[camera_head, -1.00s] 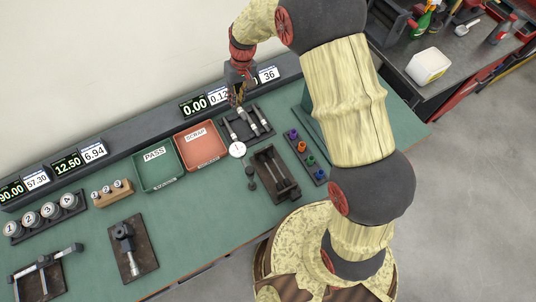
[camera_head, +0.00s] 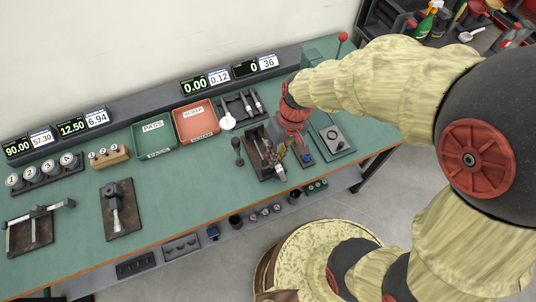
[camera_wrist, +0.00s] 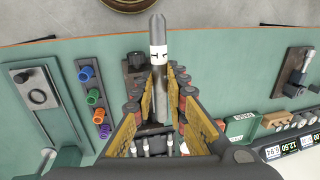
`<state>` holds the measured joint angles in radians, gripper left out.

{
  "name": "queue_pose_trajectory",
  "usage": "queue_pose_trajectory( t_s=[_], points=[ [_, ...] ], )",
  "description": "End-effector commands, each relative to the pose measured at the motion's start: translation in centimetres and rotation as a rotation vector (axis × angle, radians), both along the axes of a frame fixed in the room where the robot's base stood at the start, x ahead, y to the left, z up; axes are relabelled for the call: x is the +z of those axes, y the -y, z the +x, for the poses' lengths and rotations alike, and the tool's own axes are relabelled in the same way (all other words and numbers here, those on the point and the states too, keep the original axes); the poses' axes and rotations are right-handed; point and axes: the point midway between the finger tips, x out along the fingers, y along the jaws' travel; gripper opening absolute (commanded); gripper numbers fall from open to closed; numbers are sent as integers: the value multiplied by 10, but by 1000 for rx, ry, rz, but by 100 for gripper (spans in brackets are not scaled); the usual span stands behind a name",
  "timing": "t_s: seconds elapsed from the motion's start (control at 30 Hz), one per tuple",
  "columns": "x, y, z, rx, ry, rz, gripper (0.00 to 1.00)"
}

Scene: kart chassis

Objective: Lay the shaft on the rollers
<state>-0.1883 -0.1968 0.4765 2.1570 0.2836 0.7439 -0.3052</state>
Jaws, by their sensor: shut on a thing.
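My gripper (camera_wrist: 159,80) is shut on a grey shaft (camera_wrist: 158,35) with a white marked band, seen in the wrist view. The shaft's rounded end projects beyond the fingertips. In the head view my gripper (camera_head: 276,160) hangs at the right side of a long dark fixture (camera_head: 255,142), which seems to be the roller stand. The fixture also shows behind the shaft in the wrist view (camera_wrist: 134,66). My fingers and the shaft hide much of it, and I cannot tell whether the shaft touches the rollers.
Red (camera_head: 192,123) and green (camera_head: 152,140) trays lie to the left. Coloured rings (camera_wrist: 95,97) and a grey plate device (camera_wrist: 38,97) stand close by.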

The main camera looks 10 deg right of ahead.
Motion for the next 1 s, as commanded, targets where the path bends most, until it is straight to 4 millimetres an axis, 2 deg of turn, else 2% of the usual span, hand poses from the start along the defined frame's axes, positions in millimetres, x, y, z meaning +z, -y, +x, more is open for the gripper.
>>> queue_pose_trajectory(
  t_s=[0.07,0.17,0.6,0.8,1.0],
  points=[
    [-3,1,-5,0,1,0,0],
    [-8,0,-1,0,1,0,0],
    [-46,-17,81,0,-1,0,0],
    [-80,-22,108,-1,-2,-2,0],
    [-96,-25,123,0,1,-1,0]
  ],
)
